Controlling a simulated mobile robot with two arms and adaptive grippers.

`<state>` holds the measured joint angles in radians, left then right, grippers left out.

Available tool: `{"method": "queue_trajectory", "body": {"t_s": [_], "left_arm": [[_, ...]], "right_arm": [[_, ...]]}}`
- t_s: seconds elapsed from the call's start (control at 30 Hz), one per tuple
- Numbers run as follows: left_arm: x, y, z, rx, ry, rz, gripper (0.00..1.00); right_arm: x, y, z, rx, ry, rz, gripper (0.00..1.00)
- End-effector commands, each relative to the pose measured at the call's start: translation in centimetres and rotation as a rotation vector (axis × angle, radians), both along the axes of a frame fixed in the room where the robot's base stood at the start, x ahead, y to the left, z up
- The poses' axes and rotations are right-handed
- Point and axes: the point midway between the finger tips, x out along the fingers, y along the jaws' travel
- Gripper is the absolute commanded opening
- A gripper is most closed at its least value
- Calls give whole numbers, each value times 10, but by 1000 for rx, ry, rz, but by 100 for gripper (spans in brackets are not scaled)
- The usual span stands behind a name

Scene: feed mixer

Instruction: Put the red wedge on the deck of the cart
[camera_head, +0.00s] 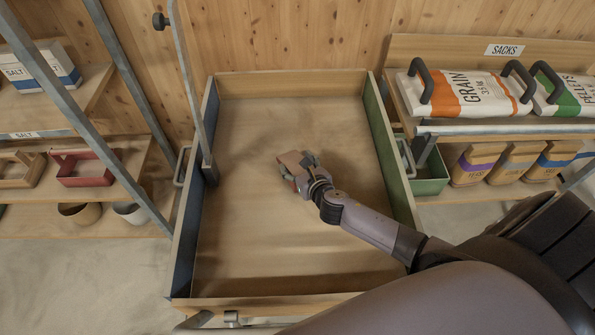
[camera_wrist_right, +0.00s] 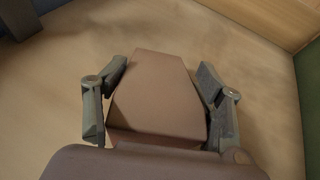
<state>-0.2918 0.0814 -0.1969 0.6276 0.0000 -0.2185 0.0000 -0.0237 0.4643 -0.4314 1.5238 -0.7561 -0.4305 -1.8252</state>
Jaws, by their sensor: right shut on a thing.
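The cart (camera_head: 290,303) is a wide, shallow wooden box with raised walls and a bare wooden deck (camera_head: 270,235). My right gripper (camera_head: 297,165) is over the middle of the deck, inside the walls. It is shut on the red wedge (camera_head: 290,160), which looks dull reddish brown. In the right wrist view the wedge (camera_wrist_right: 157,95) sits between the two fingers, with its sloping face in sight. The deck (camera_wrist_right: 60,100) lies beneath it. I cannot tell whether the wedge touches the deck. My left gripper is not in view.
An upright metal post (camera_head: 190,80) stands at the cart's left wall. Left shelves hold salt packs (camera_head: 40,70) and a red open holder (camera_head: 85,168). Right shelves hold a grain sack (camera_head: 465,93), a pellets sack (camera_head: 570,92) and several small bags. The deck around the wedge is clear.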

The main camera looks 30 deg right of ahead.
Motion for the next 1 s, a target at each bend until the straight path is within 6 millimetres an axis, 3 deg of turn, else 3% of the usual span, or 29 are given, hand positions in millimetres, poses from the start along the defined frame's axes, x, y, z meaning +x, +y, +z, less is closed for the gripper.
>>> {"method": "queue_trajectory", "body": {"t_s": [0.03, 0.13, 0.53, 0.57, 0.9, 1.0], "left_arm": [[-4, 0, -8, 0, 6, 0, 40], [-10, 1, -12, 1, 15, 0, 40], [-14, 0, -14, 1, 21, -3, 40], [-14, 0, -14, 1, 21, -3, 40], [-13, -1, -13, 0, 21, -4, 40], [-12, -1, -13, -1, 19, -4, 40]], "right_arm": [[0, 0, -13, 4, 0, -4, 21], [0, 1, -23, 2, -1, -2, 21], [1, 0, -28, 0, -2, 0, 21], [0, 0, -29, 0, 1, 0, 63], [0, 0, -28, 1, 1, 0, 86], [0, 0, -28, 1, 1, 0, 86]]}}
